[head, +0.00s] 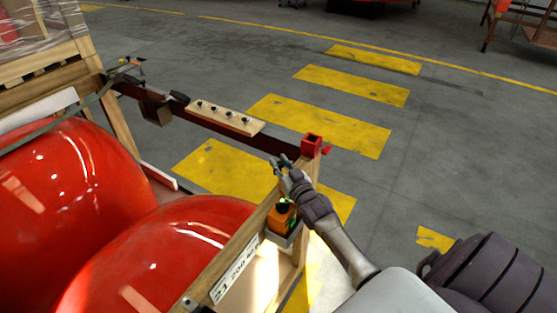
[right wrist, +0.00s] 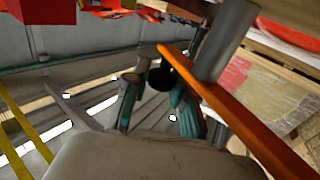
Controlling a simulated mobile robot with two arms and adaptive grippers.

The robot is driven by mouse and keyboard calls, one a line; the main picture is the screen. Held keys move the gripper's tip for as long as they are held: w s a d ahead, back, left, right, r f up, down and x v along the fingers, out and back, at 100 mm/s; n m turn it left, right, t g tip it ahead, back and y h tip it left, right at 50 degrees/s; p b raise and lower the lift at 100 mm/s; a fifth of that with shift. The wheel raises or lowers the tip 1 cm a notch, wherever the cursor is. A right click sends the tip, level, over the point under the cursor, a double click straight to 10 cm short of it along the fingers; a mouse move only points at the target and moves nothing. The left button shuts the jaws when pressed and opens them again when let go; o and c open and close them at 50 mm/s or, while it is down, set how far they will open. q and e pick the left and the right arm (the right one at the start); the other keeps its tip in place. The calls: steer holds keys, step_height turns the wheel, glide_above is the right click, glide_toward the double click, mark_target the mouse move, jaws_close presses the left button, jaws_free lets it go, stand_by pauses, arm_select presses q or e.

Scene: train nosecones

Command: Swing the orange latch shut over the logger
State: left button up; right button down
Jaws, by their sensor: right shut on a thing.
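The logger (head: 281,217) is a small orange box with a dark top and a green spot, seated in a grey holder on the wooden crate's near corner. My right gripper (head: 281,166) is just beyond it, beside the post. In the right wrist view, the orange latch (right wrist: 230,108) is a long bar running diagonally beside my right gripper (right wrist: 157,98). A dark round knob (right wrist: 160,76) near the bar's end lies between the fingers, which are shut on it. The logger cannot be made out in that view. My left gripper is out of view.
A red block (head: 312,145) tops the post by my right gripper. A dark beam bears a wooden strip (head: 225,118) with several dark studs. Large red nosecones (head: 75,185) fill the crate at left. The yellow-striped floor beyond is clear.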

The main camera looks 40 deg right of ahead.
steer(key=shift+h, duration=0.3)
steer(key=shift+r, duration=0.1)
steer(key=c, duration=1)
jaws_free()
steer(key=shift+o, duration=0.2)
step_height(320, 180, up, 10)
